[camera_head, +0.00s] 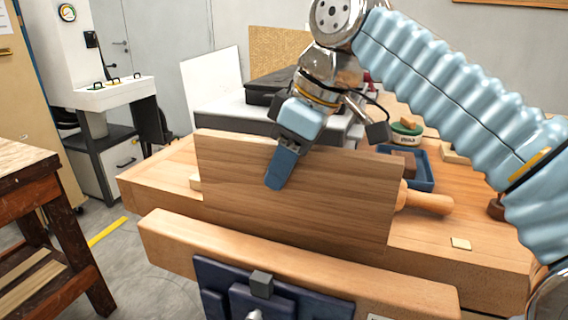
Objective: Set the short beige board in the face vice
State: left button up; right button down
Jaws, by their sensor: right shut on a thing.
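The short board (335,205), brown with horizontal grain, stands on edge between the bench and the wooden front jaw (300,272) of the face vice. Its lower edge meets the jaw's top line in the picture; I cannot tell how deep it sits or whether the jaw touches it. My right gripper (283,165) comes down from above and is shut on the board's upper edge, left of its middle. One blue finger lies over the near face; the other is hidden behind the board. My left gripper is out of view.
The bench top (440,240) carries a wooden-handled tool (428,202), a blue tray (418,165), a green-and-white tin (406,133) and a small beige chip (461,244). A dark wooden table (35,210) stands at the left. The bench's front right is mostly clear.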

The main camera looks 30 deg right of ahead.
aim_at(284, 213)
jog(key=shift+f+b, duration=3.15)
jog(key=shift+f, duration=1.05)
dwell(3.7)
